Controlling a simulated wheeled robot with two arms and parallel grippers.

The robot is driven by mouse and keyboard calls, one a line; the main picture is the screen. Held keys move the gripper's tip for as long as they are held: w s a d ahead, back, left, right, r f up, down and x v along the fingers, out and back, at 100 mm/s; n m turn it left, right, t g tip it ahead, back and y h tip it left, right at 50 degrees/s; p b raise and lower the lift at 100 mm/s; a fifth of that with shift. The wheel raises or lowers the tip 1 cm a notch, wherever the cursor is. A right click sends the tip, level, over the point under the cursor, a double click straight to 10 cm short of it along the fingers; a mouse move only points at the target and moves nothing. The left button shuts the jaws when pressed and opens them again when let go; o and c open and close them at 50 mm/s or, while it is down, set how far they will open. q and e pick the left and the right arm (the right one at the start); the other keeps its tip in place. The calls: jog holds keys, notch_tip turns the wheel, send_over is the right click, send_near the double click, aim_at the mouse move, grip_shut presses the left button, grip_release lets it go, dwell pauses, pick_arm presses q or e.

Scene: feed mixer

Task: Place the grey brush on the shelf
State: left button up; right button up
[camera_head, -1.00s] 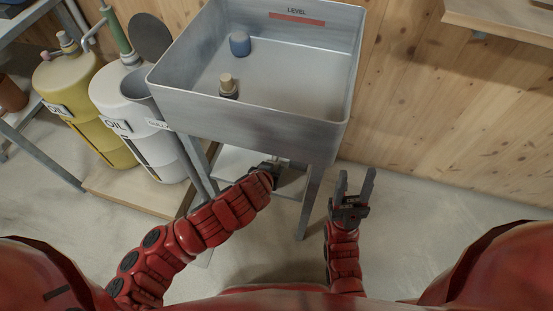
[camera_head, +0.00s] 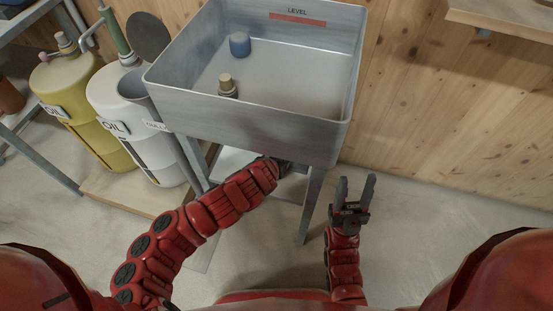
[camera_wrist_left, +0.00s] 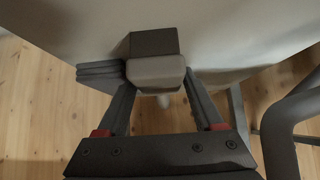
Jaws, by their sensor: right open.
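My left gripper (camera_head: 284,167) reaches under the front of the metal mixer tub and is largely hidden there in the head view. In the left wrist view its two fingers (camera_wrist_left: 158,80) close in on both sides of a light grey block with a dark block behind it, which looks like the grey brush (camera_wrist_left: 155,70). The brush cannot be made out in the head view. My right gripper (camera_head: 354,190) is open and empty, its fingers pointing away, right of the tub's front leg. A wooden shelf (camera_head: 505,22) is on the wall at the upper right.
The metal tub (camera_head: 240,125) stands on legs and holds a blue knob (camera_head: 240,44) and a tan-topped fitting (camera_head: 227,86). A white oil tank (camera_head: 120,105) and a yellow one (camera_head: 70,90) stand to the left. The floor at right (camera_head: 430,225) is clear.

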pick_arm(q)
jog(key=shift+s+a+r+p, duration=0.15)
jog(key=shift+s+r+p, duration=0.15)
jog(key=shift+r, duration=0.15)
jog(key=p+v, duration=0.2)
jog(key=v, duration=0.6)
jog(key=shift+w+p, duration=0.1)
jog(key=shift+p, duration=0.3)
jog(key=p+v, duration=0.3)
jog(key=shift+p, duration=0.3)
